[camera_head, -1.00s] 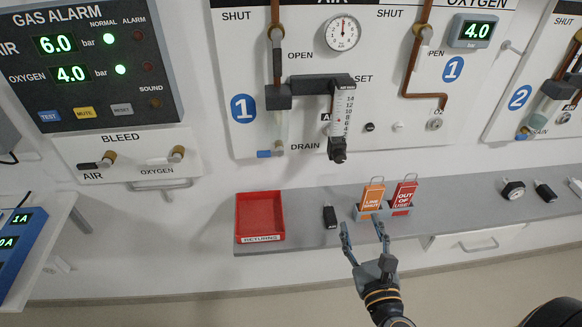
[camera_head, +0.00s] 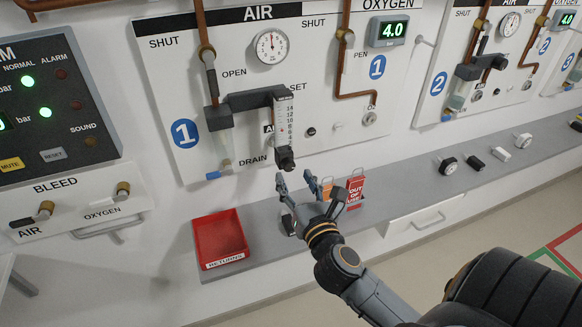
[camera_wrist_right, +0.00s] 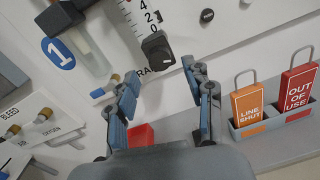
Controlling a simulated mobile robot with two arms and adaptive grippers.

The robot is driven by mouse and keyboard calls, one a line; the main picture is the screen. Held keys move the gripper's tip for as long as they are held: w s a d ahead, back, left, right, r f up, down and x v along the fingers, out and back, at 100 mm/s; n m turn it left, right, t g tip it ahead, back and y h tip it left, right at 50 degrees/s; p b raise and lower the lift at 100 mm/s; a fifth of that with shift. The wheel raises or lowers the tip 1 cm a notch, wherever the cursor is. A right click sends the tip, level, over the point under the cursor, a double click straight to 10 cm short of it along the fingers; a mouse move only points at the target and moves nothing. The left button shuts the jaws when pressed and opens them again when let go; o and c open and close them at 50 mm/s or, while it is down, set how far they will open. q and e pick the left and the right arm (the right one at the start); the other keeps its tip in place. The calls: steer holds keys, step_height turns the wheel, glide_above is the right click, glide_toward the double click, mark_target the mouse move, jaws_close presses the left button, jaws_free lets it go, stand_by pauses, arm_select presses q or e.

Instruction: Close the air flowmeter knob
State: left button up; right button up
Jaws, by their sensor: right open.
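The air flowmeter is a clear scaled tube (camera_head: 284,118) on the wall panel under the AIR heading. Its dark knob (camera_head: 285,158) is at the bottom of the tube. The knob also shows in the right wrist view (camera_wrist_right: 157,49), ahead of and between the fingers. My right gripper (camera_head: 296,178) is open and empty, just below the knob and apart from it. In the right wrist view its two fingers (camera_wrist_right: 160,85) are spread wide. My left gripper is not in view.
A red RETURNS tray (camera_head: 220,238) sits on the grey shelf (camera_head: 375,190) below. An OUT OF USE tag (camera_head: 355,188) and an orange LINE SHUT tag (camera_wrist_right: 248,104) stand in a holder, partly behind my gripper. Black and white items lie farther right.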

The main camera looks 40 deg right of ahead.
mark_target(289, 169)
steer(key=shift+x, duration=1.7)
jaws_close()
steer(key=shift+p, duration=0.3)
